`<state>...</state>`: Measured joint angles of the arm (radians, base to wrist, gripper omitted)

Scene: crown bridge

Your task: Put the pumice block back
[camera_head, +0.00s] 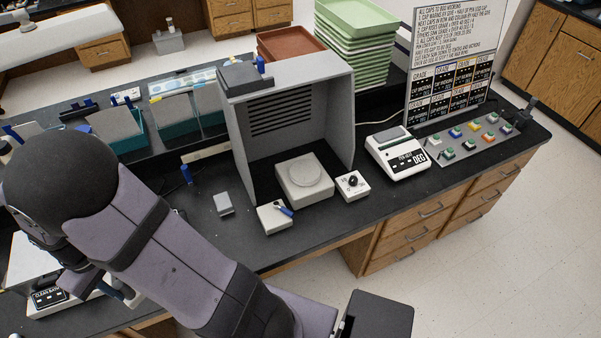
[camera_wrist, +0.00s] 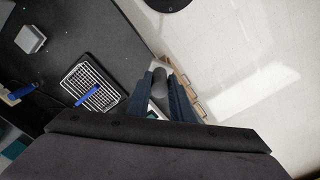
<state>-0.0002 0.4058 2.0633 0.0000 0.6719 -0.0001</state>
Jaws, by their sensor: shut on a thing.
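My gripper (camera_wrist: 163,92) is shut on a grey, round-ended piece (camera_wrist: 160,80), which looks like the pumice block. The dark fingers stand on both sides of it and hide part of it. In the head view my gripper (camera_head: 126,292) is at the lower left, over the front of the bench beside the clean bay (camera_head: 50,298). My arm covers much of that area, and the held piece is hard to make out there.
A small grey box (camera_head: 223,204) stands on the black bench left of the grey hood (camera_head: 240,130). A white gridded tray (camera_wrist: 78,72) with a blue tool lies left of my gripper in the wrist view. The bench edge and pale floor are to the right.

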